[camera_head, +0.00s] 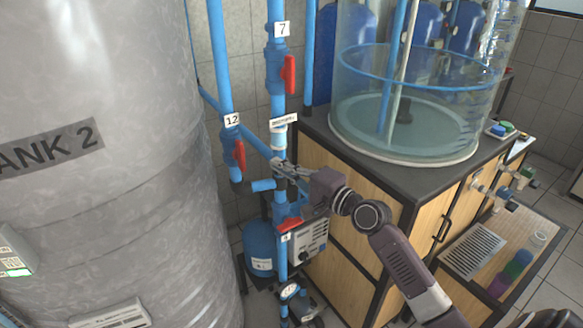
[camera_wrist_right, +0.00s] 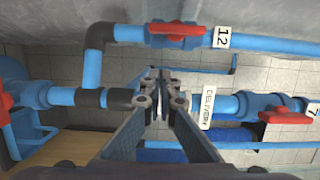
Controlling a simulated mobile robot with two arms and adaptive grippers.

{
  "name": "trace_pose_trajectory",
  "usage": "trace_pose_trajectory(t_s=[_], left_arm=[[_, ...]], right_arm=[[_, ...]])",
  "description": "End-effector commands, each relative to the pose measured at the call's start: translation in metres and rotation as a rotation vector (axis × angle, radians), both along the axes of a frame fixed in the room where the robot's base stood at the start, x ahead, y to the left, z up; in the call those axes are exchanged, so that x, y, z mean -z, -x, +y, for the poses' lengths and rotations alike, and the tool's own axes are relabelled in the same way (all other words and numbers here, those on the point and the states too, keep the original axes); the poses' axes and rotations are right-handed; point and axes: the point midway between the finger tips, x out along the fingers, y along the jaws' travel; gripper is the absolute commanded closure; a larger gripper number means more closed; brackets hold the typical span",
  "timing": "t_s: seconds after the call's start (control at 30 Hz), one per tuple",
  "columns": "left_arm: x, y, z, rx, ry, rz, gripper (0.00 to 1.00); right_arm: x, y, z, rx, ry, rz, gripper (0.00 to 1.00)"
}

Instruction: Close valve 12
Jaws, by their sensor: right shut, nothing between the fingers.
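Valve 12 has a red lever handle (camera_head: 239,154) on a blue vertical pipe, just below a white label "12" (camera_head: 231,119). The handle lies along its pipe. In the right wrist view the red handle (camera_wrist_right: 178,29) is at the top, beside the label "12" (camera_wrist_right: 221,38), and lies along the pipe. My right gripper (camera_head: 277,168) is shut and empty, in front of the pipes, to the right of and slightly below the handle, apart from it. In the right wrist view the closed fingertips (camera_wrist_right: 160,82) are centred below the handle. My left gripper is not in view.
Valve 7's red handle (camera_head: 289,75) is up and right. Another red handle (camera_head: 290,224) sits below my gripper. The large grey tank 2 (camera_head: 100,200) stands close on the left. A wooden cabinet (camera_head: 345,190) with a clear water tank (camera_head: 410,110) stands on the right.

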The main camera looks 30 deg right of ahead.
Motion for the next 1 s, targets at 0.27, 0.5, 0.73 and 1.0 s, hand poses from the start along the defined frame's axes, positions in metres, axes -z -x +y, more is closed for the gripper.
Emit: trace_pose_trajectory(t_s=[0.27,0.5,0.73,1.0], left_arm=[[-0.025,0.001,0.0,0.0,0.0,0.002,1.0],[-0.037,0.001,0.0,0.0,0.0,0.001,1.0],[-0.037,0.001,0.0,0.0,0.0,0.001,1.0],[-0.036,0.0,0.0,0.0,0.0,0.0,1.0]], right_arm=[[-0.004,-0.031,0.027,-0.002,-0.002,0.002,1.0],[-0.001,-0.029,0.047,0.0,0.003,0.001,1.0],[0.001,-0.029,0.051,0.0,0.003,0.001,1.0],[0.002,-0.029,0.051,0.0,0.0,0.001,1.0]])
